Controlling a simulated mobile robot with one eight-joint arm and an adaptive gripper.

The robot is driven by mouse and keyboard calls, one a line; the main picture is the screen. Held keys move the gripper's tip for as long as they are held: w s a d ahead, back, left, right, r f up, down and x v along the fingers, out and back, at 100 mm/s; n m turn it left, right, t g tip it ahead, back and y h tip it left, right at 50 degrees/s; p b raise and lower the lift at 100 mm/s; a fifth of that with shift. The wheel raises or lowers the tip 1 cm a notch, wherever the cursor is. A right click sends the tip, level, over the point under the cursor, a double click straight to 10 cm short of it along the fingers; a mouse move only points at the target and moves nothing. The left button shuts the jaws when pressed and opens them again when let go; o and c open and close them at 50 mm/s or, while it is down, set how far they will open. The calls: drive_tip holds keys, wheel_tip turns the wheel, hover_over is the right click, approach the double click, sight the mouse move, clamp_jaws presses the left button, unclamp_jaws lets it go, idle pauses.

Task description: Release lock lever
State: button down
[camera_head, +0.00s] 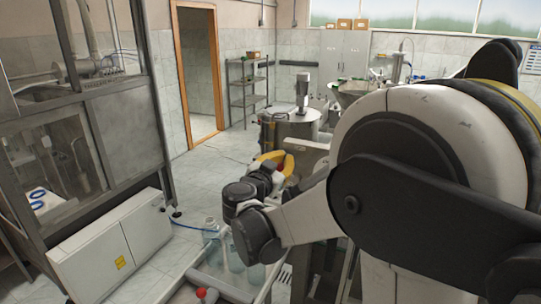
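My arm fills the right side, and its black wrist joints reach to the middle of the view. My gripper (277,165) seems to be the small dark and yellow part beyond the wrist. Its fingers are too small and covered to tell whether they are open or shut, or whether they touch anything. A red ball knob (201,292) shows at the bottom edge, left of and nearer than my wrist. I cannot tell whether it belongs to the lock lever. No other lever is clearly visible, and much of the machine under my arm is hidden.
A white cabinet (118,246) and a glazed metal machine (85,120) stand at the left. A steel vat (290,131) and a shelf rack (247,92) stand behind.

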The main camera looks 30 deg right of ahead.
drive_tip(key=shift+w+f, duration=0.1)
drive_tip(key=shift+f, duration=0.25)
drive_tip(key=shift+f, duration=0.1)
drive_tip(key=shift+w+a+f+b, duration=0.3)
drive_tip(key=shift+w+f+b, duration=0.2)
drive_tip(key=shift+f+b, duration=0.55)
drive_tip(key=shift+r, duration=0.4)
